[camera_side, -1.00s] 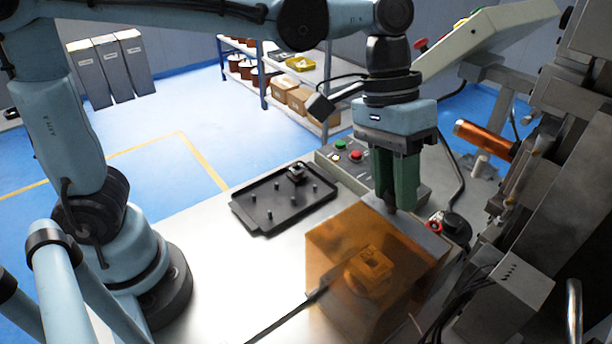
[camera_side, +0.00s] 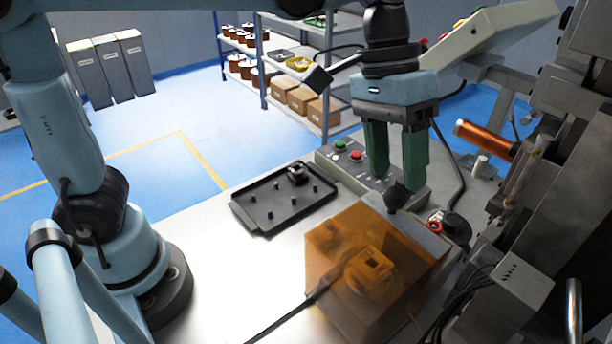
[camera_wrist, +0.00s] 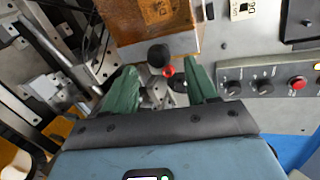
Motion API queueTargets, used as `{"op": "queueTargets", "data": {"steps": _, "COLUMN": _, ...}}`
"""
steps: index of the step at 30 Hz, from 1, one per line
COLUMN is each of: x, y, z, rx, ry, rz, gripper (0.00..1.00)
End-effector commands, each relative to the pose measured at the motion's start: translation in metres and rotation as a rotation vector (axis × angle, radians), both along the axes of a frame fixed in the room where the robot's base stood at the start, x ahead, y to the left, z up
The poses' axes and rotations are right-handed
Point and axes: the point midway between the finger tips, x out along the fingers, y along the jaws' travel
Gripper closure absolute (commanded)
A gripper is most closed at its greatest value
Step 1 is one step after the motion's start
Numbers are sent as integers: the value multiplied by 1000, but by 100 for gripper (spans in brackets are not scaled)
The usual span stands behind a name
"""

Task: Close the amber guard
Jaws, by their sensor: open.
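The amber guard (camera_side: 335,245) is a see-through box lowered over the work spot on the bench, with an orange-looking part (camera_side: 372,268) visible inside it. A round black knob (camera_side: 397,196) stands on the guard's back edge. My gripper (camera_side: 395,180) has its green fingers spread, just above the knob and holding nothing. In the wrist view, the guard (camera_wrist: 165,22) is at the top and the black knob (camera_wrist: 158,55) shows beyond the gap between the open fingers of my gripper (camera_wrist: 165,78). The guard's far lower edge is partly hidden in the side view.
A black tray (camera_side: 262,212) with pegs and a small dark part lies left of the guard. A control box (camera_side: 345,165) with green and red buttons stands behind. The grey winder machine (camera_side: 540,170) rises close on the right. The bench (camera_side: 225,270) is bare at left front.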

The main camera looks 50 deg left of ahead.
Motion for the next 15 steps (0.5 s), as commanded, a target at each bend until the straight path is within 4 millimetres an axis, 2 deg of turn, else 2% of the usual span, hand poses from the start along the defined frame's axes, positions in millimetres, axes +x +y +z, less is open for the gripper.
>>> {"op": "queueTargets", "data": {"steps": 9, "x": 3, "y": 19, "z": 54, "rx": 0, "ry": 0, "rz": 3, "gripper": 43}}
{"op": "queueTargets", "data": {"steps": 15, "x": 4, "y": 26, "z": 76, "rx": 0, "ry": 1, "rz": 2, "gripper": 43}}
